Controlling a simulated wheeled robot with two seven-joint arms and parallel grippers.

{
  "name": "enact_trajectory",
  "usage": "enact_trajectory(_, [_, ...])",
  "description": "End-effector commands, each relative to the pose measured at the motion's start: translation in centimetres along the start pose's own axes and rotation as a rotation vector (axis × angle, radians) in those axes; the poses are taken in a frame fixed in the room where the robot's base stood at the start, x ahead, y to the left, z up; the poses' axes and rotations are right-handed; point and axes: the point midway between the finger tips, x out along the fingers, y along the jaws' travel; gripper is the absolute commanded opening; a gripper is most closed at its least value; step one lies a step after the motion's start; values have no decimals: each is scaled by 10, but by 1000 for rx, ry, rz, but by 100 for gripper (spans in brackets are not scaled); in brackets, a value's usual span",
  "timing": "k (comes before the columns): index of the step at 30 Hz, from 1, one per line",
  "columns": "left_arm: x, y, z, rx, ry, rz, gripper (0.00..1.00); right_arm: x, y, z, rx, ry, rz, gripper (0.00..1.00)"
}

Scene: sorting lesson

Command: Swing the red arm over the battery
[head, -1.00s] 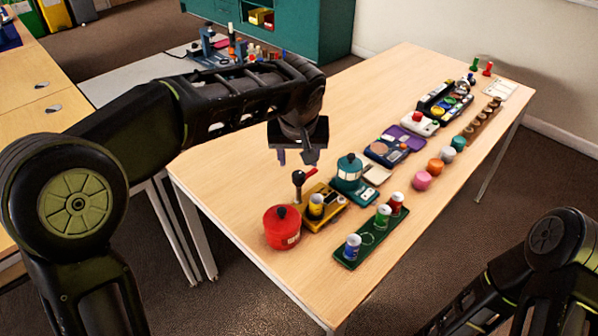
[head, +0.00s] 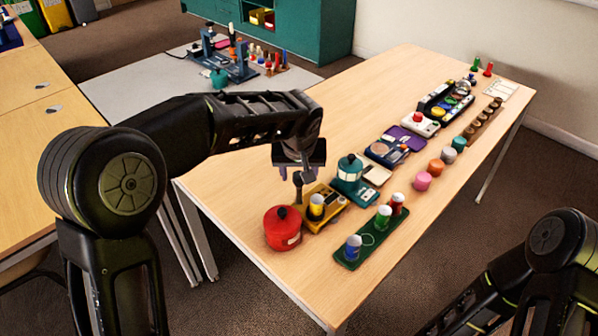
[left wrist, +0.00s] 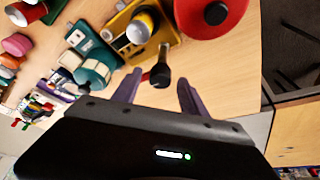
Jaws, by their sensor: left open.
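A yellow tester base (head: 325,217) stands near the table's front left, with a yellow battery (head: 316,206) upright on it. The battery and base also show in the left wrist view, the battery (left wrist: 141,26) with its pale end up. A dark knobbed post (head: 298,188) rises beside the battery; its dark knob (left wrist: 160,75) shows in the left wrist view. My right gripper is out of view.
A red round canister (head: 283,232) stands close in front of the base. A teal lantern (head: 350,175) is right of it. A green tray (head: 352,255) with several cylinders lies nearer the front edge. The table left of the gripper is clear.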

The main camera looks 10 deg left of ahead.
Motion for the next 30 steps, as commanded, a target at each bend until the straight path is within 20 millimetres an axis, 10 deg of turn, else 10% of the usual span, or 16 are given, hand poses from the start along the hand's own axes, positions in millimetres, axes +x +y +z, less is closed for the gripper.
enact_trajectory(19, [0,0,0,0,0,0,1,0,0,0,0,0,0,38])
enact_trajectory(30, [-1,0,0,10,0,4,0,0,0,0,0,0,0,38])
